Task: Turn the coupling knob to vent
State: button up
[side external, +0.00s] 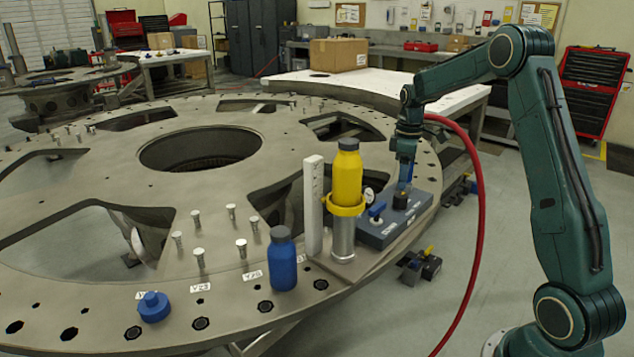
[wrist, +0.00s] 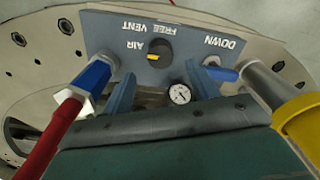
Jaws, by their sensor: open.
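The coupling knob (wrist: 158,50) is a round black knob with a yellow mark, on a blue-grey control box (wrist: 105,27). The labels VENT, FREE and AIR appear upside down around it in the wrist view. The yellow mark lies at the knob's lower side; I cannot tell exactly which label it points to. My gripper (wrist: 161,72) is open and empty, its two blue fingers spread on either side of the knob in the picture. In the side external view my gripper (side external: 404,176) points down just above the box (side external: 418,212), partly hiding the knob (side external: 400,201).
A red hose (wrist: 42,145) with a blue fitting (wrist: 90,76) is at the left of the wrist view. A dial gauge (wrist: 180,94) and a blue lever (wrist: 222,73) labelled DOWN are close by. A yellow bottle (side external: 347,178) stands left of the box.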

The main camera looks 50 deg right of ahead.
aim_at(401, 195)
jog(key=shift+f, duration=3.55)
jog(key=c, duration=1)
